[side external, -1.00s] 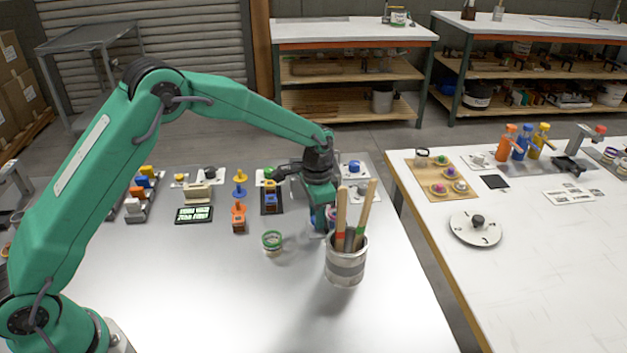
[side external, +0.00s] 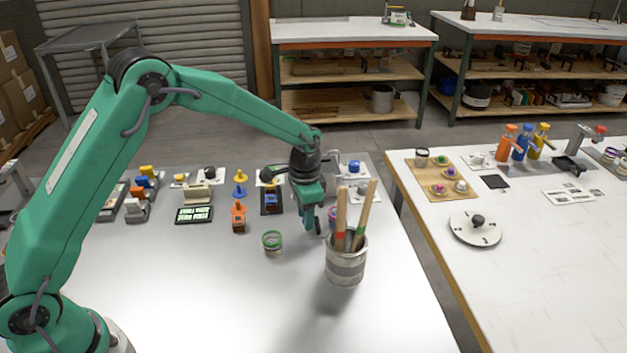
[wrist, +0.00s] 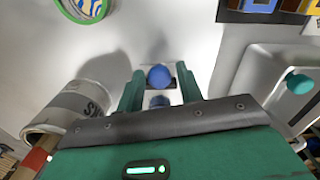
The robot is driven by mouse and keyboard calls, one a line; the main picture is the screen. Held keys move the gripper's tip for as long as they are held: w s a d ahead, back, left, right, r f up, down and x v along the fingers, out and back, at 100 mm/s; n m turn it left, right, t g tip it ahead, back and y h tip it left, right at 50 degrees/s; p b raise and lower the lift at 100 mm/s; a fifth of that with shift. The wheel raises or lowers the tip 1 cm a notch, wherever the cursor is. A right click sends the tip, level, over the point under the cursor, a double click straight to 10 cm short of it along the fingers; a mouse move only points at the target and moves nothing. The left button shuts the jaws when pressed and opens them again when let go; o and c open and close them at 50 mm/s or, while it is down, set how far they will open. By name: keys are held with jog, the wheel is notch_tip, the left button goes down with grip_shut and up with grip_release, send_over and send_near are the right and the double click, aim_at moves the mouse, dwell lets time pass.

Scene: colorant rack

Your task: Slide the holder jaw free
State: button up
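My gripper (side external: 313,222) hangs low, pointing down, just left of the brush can in the side view. In the wrist view its two green fingers (wrist: 160,82) are apart. A round blue knob (wrist: 159,77) shows between them, over a small pale plate with dark marks. A second, darker blue-grey part (wrist: 160,100) lies just below the knob in the picture. I cannot tell whether the fingers touch the knob. I cannot tell which part is the holder jaw. My gripper and the can hide much of this spot in the side view.
A metal can with brushes (side external: 345,266) stands close by; it also shows in the wrist view (wrist: 78,108). A green-rimmed tin (side external: 272,242) is to the left. A pale holder with a teal knob (wrist: 299,83) is at right.

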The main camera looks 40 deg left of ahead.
jog(key=shift+w+d+r, duration=0.1)
jog(key=shift+r, duration=0.55)
notch_tip(320, 180, up, 6)
jog(key=shift+f, duration=0.1)
jog(key=shift+r, duration=0.35)
